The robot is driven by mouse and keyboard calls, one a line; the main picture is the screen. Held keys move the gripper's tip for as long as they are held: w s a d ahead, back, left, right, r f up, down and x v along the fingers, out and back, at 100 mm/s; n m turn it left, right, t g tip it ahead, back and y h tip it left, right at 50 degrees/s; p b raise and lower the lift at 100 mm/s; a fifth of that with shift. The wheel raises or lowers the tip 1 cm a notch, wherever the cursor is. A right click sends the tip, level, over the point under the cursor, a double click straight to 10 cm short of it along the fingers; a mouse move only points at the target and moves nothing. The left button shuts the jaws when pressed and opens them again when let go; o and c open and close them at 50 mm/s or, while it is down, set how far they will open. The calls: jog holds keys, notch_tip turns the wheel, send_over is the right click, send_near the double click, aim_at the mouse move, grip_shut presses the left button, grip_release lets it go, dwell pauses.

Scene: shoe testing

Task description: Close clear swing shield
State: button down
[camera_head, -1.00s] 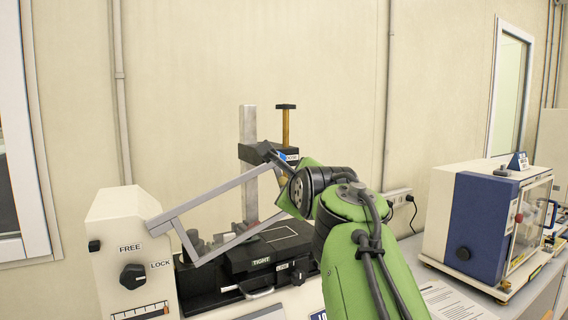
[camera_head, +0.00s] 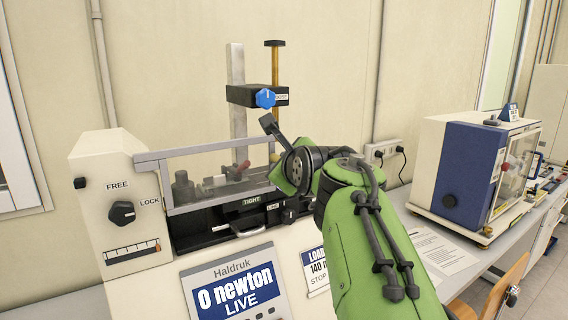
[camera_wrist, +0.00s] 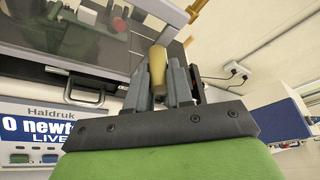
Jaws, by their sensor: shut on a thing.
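The clear swing shield (camera_head: 207,149) is a see-through panel in a grey frame, mounted at the left on the white tester housing (camera_head: 112,190). Its top bar is near level, and the panel stands low in front of the clamp area. In the wrist view, my gripper (camera_wrist: 160,76) is shut on a tan, rounded handle (camera_wrist: 157,62), with a grey finger on each side. The shield's grey frame (camera_wrist: 160,10) shows just beyond it. In the head view, my green wrist hides the handle and the shield's right end.
Behind the shield stand a grey post (camera_head: 237,65) and a black crosshead with a blue knob (camera_head: 265,98). A black tray labelled TIGHT (camera_head: 250,200) lies below. A blue and white machine (camera_head: 465,175) stands right. A paper sheet (camera_head: 440,250) lies between.

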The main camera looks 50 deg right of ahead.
jog(key=shift+f, duration=0.2)
jog(key=c, duration=1)
grip_release()
jog(key=shift+w+a, duration=0.1)
jog(key=shift+a, duration=0.05)
jog(key=shift+r, duration=0.1)
jog(key=b+v, duration=0.1)
jog(key=v, duration=1.5)
jog(key=shift+w, duration=0.1)
